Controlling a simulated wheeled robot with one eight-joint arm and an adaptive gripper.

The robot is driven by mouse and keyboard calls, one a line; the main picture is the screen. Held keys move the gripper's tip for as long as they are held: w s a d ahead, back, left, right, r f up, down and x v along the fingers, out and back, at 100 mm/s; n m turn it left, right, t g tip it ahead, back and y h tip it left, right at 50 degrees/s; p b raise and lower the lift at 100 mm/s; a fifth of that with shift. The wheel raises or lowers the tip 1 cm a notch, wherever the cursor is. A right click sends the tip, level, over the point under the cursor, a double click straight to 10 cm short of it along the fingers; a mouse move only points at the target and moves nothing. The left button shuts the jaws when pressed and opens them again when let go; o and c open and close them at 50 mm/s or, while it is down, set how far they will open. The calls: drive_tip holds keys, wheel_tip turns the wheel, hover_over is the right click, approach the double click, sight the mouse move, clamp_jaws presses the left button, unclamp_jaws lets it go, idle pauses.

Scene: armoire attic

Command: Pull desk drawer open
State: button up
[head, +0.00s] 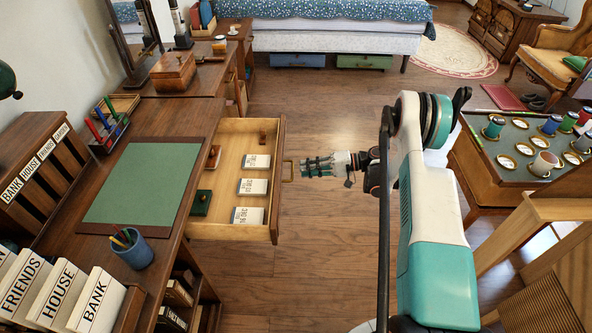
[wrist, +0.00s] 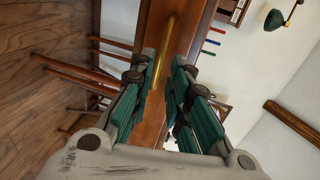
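The desk drawer (head: 232,130) stands pulled out from the wooden desk (head: 200,118), its light wood interior showing. It holds several labelled white card stacks and small items. Its brass handle (head: 288,171) is on the front panel. My gripper (head: 308,166) is just right of the handle in the head view, apart from it as far as I can tell. In the wrist view my gripper (wrist: 164,62) has its green-padded fingers spread, with the brass handle (wrist: 165,40) lying ahead in line with the gap. Nothing shows clamped between the fingers.
A green desk mat (head: 146,180), a blue pen cup (head: 132,248) and labelled binders (head: 60,290) are on the desk. A side table (head: 490,185) with cups and spools stands right of my arm. Wooden floor (head: 325,230) lies clear between them.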

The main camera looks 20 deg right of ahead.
drive_tip(key=v, duration=0.5)
drive_tip(key=shift+s+d, duration=0.1)
drive_tip(key=shift+d, duration=0.3)
drive_tip(key=w+a+r+g+h, duration=0.1)
drive_tip(key=a+r+h, duration=0.3)
drive_tip(key=r, duration=0.6)
drive_tip(key=a+r+h, duration=0.1)
drive_tip(key=a+r, duration=0.4)
drive_tip(key=r, duration=0.6)
drive_tip(key=s+a+r+h, duration=0.4)
drive_tip(key=s+a+r, duration=0.2)
drive_tip(key=s+r, duration=0.4)
drive_tip(key=s+d+r+n+t+h, duration=0.1)
drive_tip(key=s+n+h, duration=0.3)
drive_tip(key=s, duration=1.7)
drive_tip(key=shift+s+r+t+h, duration=0.3)
drive_tip(key=shift+r+t+h, duration=0.2)
drive_tip(key=shift+t+h, duration=0.35)
